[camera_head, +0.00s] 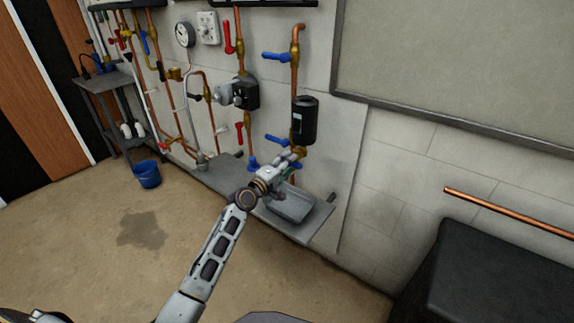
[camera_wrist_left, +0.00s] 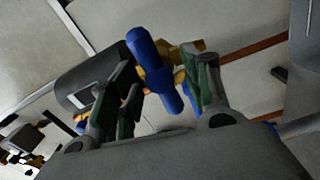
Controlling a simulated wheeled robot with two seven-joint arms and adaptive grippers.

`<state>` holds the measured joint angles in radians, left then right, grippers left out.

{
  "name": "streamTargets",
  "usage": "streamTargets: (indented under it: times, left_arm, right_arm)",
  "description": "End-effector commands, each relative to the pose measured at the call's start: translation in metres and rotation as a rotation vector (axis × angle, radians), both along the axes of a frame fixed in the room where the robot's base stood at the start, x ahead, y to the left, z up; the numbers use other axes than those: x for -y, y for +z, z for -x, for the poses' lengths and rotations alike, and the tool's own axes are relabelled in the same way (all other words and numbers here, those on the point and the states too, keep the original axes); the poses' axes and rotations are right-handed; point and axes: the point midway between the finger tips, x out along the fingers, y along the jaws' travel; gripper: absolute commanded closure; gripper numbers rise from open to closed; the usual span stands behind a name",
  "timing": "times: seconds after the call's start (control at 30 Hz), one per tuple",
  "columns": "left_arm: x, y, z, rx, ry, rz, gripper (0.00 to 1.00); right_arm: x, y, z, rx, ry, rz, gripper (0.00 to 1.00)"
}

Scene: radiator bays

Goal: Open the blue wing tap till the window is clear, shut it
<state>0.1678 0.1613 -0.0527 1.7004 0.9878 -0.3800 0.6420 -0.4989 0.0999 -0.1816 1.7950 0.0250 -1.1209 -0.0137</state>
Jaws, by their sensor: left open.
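The blue wing tap (camera_wrist_left: 150,68) sits on a brass fitting in the left wrist view. My left gripper (camera_wrist_left: 160,92) is open, with one finger on each side of the tap; I cannot tell whether either finger touches it. In the head view my left gripper (camera_head: 292,157) is at the pipe just below a black canister (camera_head: 305,122), and the wing tap is largely hidden there. The canister also shows in the left wrist view (camera_wrist_left: 75,82), with a pale patch partly behind a finger. I cannot tell whether its window is clear. My right gripper is not in view.
A grey tray (camera_head: 290,208) lies on the ledge below my left gripper. Other blue levers, including an upper one (camera_head: 276,57), and red levers (camera_head: 228,37) line the pipes. A blue bucket (camera_head: 146,174) stands on the floor by a shelf. A dark box (camera_head: 500,265) is at right.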

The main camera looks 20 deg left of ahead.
Motion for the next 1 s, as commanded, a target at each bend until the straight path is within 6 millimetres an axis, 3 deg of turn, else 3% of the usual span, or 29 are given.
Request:
streamTargets:
  times: [0.17,0.53,1.0]
  left_arm:
    - [0.0001,0.0001,0.0001,0.000,0.000,0.000,0.53]
    - [-0.0001,-0.0001,0.0002,0.000,0.000,0.000,0.99]
    - [-0.0006,-0.0007,0.0002,0.031,0.001,-0.085,0.99]
  right_arm:
    - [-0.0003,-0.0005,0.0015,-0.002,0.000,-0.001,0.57]
    - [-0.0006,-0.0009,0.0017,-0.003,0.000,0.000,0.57]
    - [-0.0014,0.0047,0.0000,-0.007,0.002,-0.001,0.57]
